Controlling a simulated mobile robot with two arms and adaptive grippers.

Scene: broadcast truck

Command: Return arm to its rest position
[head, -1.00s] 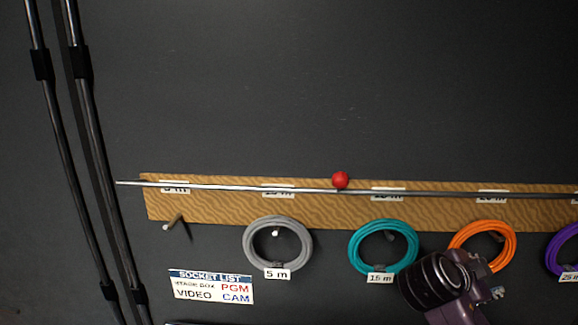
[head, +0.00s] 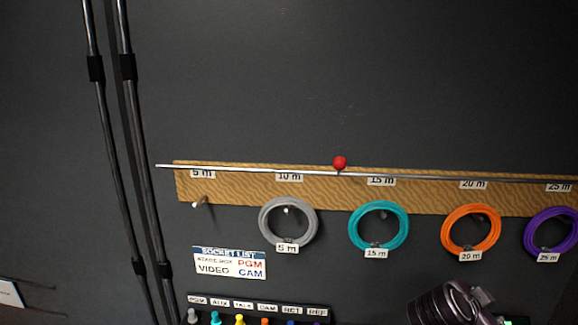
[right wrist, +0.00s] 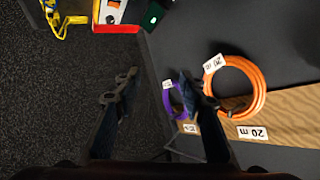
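My right arm's wrist shows at the bottom right of the head view, below the orange coil (head: 446,232); its fingertips are not clear there. In the right wrist view my right gripper (right wrist: 158,84) is open, its two dark fingers wide apart with nothing held between them. Beyond its right finger are the orange coil (right wrist: 258,80) and the purple coil (right wrist: 167,101), partly hidden by that finger. My left gripper is not in view.
A wooden peg board (head: 240,186) holds grey (head: 264,222), teal (head: 353,230), orange and purple coils; its 5 m peg (head: 199,203) is bare. A rod with a red ball (head: 340,162) crosses it. Below are a socket sign (head: 230,272) and a labelled connector strip (head: 250,302).

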